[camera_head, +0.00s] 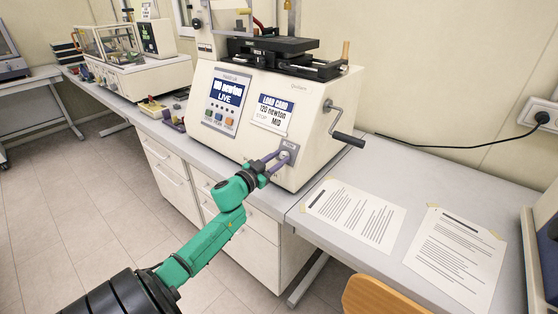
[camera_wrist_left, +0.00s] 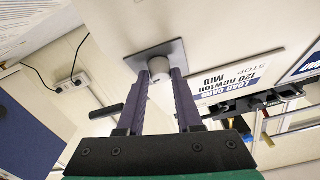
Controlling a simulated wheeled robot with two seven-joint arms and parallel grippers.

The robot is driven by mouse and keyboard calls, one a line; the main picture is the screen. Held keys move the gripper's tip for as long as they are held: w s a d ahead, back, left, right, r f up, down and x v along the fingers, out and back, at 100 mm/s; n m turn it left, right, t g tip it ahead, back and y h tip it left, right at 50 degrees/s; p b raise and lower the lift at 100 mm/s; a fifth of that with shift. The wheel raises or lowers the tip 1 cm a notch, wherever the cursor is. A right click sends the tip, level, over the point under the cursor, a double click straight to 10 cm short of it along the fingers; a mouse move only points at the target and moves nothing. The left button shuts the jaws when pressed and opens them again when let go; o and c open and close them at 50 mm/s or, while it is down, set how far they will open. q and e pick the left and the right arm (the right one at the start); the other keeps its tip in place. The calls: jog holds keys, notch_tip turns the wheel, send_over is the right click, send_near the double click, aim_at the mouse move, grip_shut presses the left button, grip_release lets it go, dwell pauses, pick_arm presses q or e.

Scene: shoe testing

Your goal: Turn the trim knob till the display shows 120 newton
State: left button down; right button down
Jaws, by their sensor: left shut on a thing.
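The testing machine (camera_head: 310,90) stands on the bench. Its display (camera_head: 227,92) reads a newton value marked LIVE; the middle digit is too small to read surely. The load card (camera_head: 271,113) reads 120 newton MID. The trim knob (camera_head: 286,155) sits on a grey plate low on the machine's front. My left gripper (camera_head: 277,160) reaches it from the front and is shut on it. In the left wrist view the pale knob (camera_wrist_left: 160,69) lies between the two purple fingertips, in front of its plate. My right gripper is not in view.
A crank handle (camera_head: 346,135) sticks out at the machine's right side. Two printed sheets (camera_head: 355,212) (camera_head: 455,254) lie on the bench to the right. A wooden chair back (camera_head: 385,297) is at the bottom. Another machine (camera_head: 135,72) stands farther left.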

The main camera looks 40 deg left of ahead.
pick_arm(q)
jog(key=shift+a+m+h, duration=0.1)
jog(key=shift+m+h, duration=0.8)
jog(key=shift+m, duration=0.7)
jog(key=c, duration=0.6)
grip_release()
jog(key=shift+s, duration=0.15)
jog(key=s, duration=0.4)
jog(key=s+a+b, duration=0.1)
jog(key=s, duration=0.9)
jog(key=shift+s+a+b, duration=0.2)
jog(key=shift+a+b, duration=0.1)
jog(key=shift+b, duration=0.05)
